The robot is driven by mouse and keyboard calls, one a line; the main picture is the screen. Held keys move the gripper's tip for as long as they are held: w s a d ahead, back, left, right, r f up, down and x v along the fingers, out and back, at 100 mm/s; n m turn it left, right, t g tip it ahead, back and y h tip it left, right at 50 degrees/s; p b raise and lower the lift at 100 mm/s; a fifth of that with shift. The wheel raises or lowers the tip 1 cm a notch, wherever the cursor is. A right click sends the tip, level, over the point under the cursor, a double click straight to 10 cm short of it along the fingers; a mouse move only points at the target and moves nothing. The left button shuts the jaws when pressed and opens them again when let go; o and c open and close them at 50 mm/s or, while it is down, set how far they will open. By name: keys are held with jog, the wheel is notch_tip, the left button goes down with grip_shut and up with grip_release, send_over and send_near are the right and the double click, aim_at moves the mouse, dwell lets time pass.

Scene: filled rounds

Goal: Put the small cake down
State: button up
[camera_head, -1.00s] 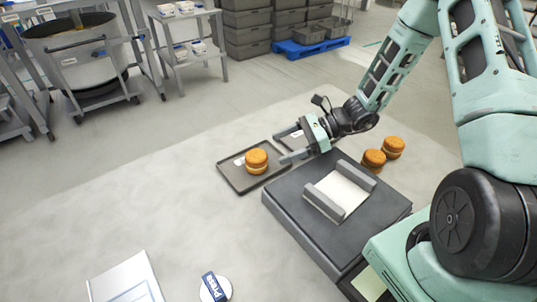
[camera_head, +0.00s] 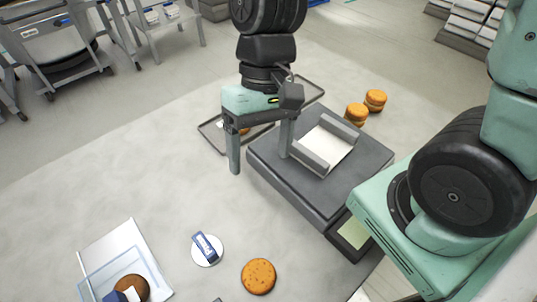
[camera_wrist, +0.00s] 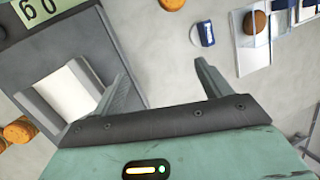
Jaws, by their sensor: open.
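My gripper (camera_head: 260,155) is open and empty, pointing down beside the left edge of the dark scale. In the wrist view its two fingers (camera_wrist: 164,82) stand apart with only bare table between them. A small orange cake (camera_head: 244,131) on the dark tray (camera_head: 208,137) is mostly hidden behind my gripper. Two more cakes, a nearer one (camera_head: 355,115) and a farther one (camera_head: 376,100), stand beyond the scale. A flat-looking cake (camera_head: 259,277) lies on the table near the front. I cannot tell which is the task's cake.
The dark scale (camera_head: 258,166) bears a pale cradle with two grey bars (camera_head: 302,157). A white disc with a blue label (camera_head: 207,248) lies on the table. A clear box (camera_head: 92,275) at front left has a brown round cake (camera_head: 131,287) by it. The table's left side is clear.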

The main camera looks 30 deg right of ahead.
jog(key=s+n+t, duration=0.1)
jog(key=n, duration=0.1)
jog(key=s+r+n+t+h, duration=0.1)
jog(key=s+n, duration=0.1)
jog(key=s+a+r+n+t+h, duration=0.1)
jog(key=n, duration=0.1)
jog(key=shift+s+r+n, duration=0.15)
jog(key=shift+r+n, duration=0.1)
jog(key=shift+n, duration=0.15)
